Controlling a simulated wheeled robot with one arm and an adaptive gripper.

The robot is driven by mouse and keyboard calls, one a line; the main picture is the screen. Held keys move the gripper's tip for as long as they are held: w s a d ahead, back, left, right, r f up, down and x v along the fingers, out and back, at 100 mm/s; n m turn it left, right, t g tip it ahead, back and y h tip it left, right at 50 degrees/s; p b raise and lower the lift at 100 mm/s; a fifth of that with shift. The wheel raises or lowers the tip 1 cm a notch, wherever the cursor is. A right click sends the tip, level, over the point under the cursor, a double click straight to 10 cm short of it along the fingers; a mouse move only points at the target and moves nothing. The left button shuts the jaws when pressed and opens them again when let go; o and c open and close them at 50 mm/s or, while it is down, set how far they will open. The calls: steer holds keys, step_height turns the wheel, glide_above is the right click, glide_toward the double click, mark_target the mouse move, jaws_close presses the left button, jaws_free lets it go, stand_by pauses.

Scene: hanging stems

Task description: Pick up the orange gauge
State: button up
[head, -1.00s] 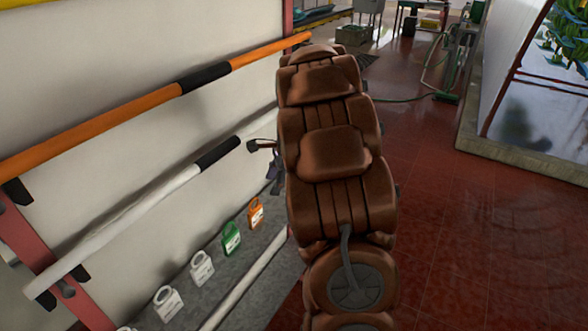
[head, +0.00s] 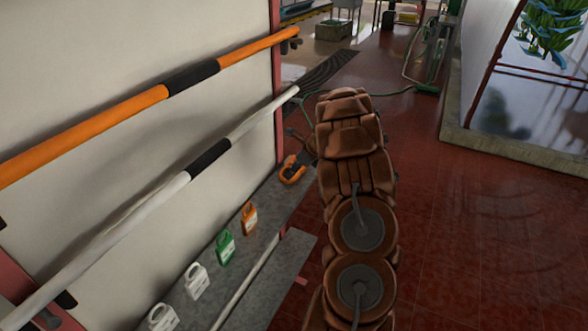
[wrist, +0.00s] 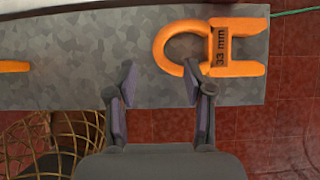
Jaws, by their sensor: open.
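A large orange gauge (wrist: 238,48), a loop with a block marked "33 mm", lies on the grey speckled shelf (wrist: 75,80) in the wrist view. It also shows in the head view (head: 291,169), beside the end of my arm. My gripper (wrist: 160,80) is open and empty, its fingers apart over the shelf's front edge. A second orange piece (wrist: 14,66) shows partly at the left edge; the head view has a smaller orange tagged piece (head: 249,218) on the shelf.
A green piece (head: 225,247) and white pieces (head: 196,281) stand in a row along the shelf. Orange (head: 95,127) and white (head: 130,221) rails run along the wall above. A wire basket (wrist: 50,140) shows low in the wrist view. Red tiled floor (head: 480,240) is clear to the right.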

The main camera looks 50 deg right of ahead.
steer(key=shift+p+x, duration=0.95)
steer(key=shift+x, duration=1.65)
steer(key=shift+d, duration=0.2)
steer(key=shift+c, duration=0.2)
jaws_close()
